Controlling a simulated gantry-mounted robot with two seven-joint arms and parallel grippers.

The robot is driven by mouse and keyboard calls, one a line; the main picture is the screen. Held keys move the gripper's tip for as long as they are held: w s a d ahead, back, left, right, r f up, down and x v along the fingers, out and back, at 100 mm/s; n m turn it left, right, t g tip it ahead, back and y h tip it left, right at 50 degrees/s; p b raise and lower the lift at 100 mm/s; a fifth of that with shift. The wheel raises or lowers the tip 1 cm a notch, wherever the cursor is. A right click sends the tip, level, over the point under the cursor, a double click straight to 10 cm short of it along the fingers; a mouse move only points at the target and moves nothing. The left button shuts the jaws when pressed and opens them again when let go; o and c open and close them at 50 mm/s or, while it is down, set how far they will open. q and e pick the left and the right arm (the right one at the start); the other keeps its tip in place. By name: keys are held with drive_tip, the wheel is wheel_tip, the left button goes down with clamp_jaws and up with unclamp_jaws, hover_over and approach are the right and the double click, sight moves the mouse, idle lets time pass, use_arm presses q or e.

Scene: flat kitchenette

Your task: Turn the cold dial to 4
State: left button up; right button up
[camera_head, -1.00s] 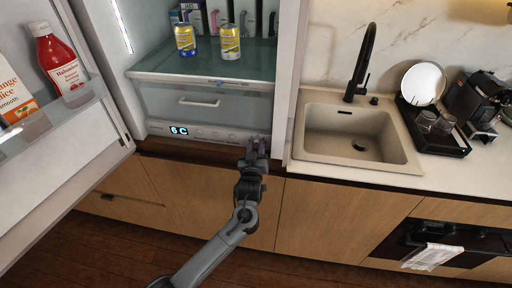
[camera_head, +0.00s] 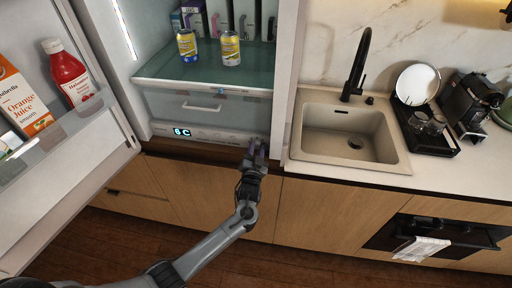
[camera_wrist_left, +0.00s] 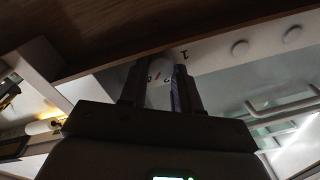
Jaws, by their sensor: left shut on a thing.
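The fridge's white control strip (camera_head: 215,134) runs below the drawer, with a lit display (camera_head: 182,132) at its left whose digit is too small to read surely. My left gripper (camera_head: 256,148) is at the strip's right end. In the left wrist view, my left gripper (camera_wrist_left: 161,88) is shut on the pale cold dial (camera_wrist_left: 160,70), one finger on each side. A printed 1 and part of another mark show beside the dial. The fingers hide much of the dial and its other numbers, so its setting cannot be told. My right gripper is not in view.
The fridge door (camera_head: 95,135) stands open at left, holding a ketchup bottle (camera_head: 68,72) and a juice carton (camera_head: 24,100). Two cans stand on the shelf above a closed drawer (camera_head: 200,106). The sink (camera_head: 350,145) is at right.

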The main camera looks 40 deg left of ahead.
use_arm(q)
drive_tip(key=shift+m, duration=0.3)
drive_tip(key=o, duration=1.1)
drive_tip(key=shift+c, duration=0.2)
drive_tip(key=shift+s, duration=0.1)
drive_tip(key=p+v, duration=0.1)
drive_tip(key=v, duration=0.9)
drive_tip(key=shift+s+d, duration=0.2)
drive_tip(key=shift+s, duration=0.1)
drive_tip(key=shift+f, duration=0.1)
